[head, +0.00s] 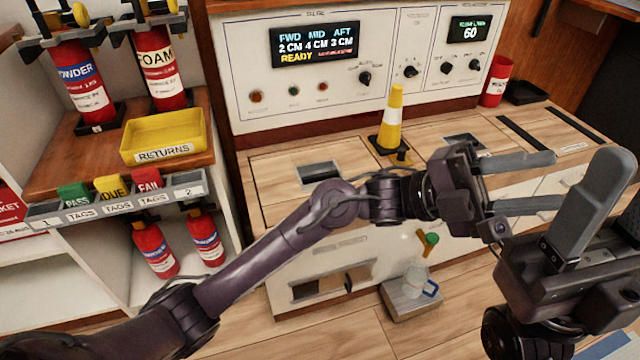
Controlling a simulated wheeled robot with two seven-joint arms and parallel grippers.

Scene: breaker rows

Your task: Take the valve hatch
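The wooden counter (275,185) has several seamed panels in its top, and I cannot tell which one is the valve hatch. One panel has a dark recessed slot (320,173) at the front left; another recess (463,141) lies behind my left gripper. A yellow and white cone (392,118) stands upright on a black base between them. My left gripper (549,181) is open and empty, pointing right above the counter's right part. My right gripper (590,205) is at the lower right with one finger showing clearly; its opening is not clear.
A control panel (300,105) with lit displays stands behind the counter. A red cup (496,80) and a black tray (527,92) sit at the back right. Left are a yellow returns tray (165,133) and extinguishers (80,75).

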